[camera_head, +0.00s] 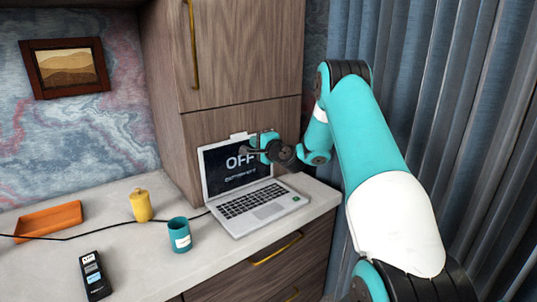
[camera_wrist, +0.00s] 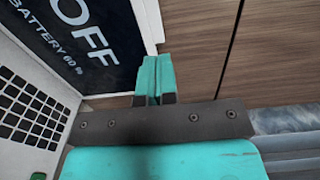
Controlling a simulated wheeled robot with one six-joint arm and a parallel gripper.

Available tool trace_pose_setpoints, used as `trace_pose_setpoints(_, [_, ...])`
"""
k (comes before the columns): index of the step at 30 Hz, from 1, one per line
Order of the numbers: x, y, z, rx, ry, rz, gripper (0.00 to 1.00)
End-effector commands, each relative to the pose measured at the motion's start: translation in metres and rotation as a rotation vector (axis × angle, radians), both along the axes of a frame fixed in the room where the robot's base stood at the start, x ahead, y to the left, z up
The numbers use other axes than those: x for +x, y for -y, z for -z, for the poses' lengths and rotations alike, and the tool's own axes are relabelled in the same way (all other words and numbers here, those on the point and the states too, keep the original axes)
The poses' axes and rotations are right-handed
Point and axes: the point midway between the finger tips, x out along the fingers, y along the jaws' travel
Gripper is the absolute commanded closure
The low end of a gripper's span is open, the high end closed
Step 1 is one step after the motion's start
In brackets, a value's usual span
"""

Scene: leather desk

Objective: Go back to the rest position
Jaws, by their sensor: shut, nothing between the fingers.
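My gripper (camera_wrist: 154,92) is shut and empty, its teal fingers pressed together in the wrist view. In the head view my gripper (camera_head: 250,146) is in front of the laptop screen's right part, above the keyboard's far side. The laptop (camera_head: 256,206) stands open on the desk; its dark screen reads "OFF" with a battery line below. The screen also shows at the upper left of the wrist view (camera_wrist: 75,42), with the keyboard (camera_wrist: 30,110) beneath it. I cannot tell whether the fingers touch the screen.
The desk (camera_head: 130,255) also holds a teal cup (camera_head: 179,238), a yellow bottle (camera_head: 141,205), an orange tray (camera_head: 47,222) and a black handset (camera_head: 95,276). A black cable runs to the laptop. A wooden cabinet (camera_head: 245,60) rises behind; a blue curtain (camera_head: 470,120) hangs at right.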

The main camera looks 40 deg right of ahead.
Motion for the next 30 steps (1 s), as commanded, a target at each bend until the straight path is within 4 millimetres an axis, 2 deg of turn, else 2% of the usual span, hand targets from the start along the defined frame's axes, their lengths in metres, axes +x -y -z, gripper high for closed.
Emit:
trace_pose_setpoints(3, [-0.026, -0.008, 0.005, 0.003, -0.001, -0.005, 1.00])
trace_pose_setpoints(10, [-0.060, -0.014, 0.003, 0.002, -0.002, -0.010, 1.00])
trace_pose_setpoints(20, [-0.069, -0.014, 0.000, 0.000, -0.001, -0.009, 1.00])
trace_pose_setpoints(23, [-0.066, -0.022, -0.003, -0.012, -0.008, -0.030, 1.00])
trace_pose_setpoints(26, [-0.059, -0.055, -0.014, -0.064, -0.042, -0.118, 1.00])
trace_pose_setpoints(29, [-0.054, -0.117, -0.031, -0.166, -0.105, -0.283, 1.00])
trace_pose_setpoints(30, [-0.055, -0.148, -0.039, -0.221, -0.135, -0.365, 1.00])
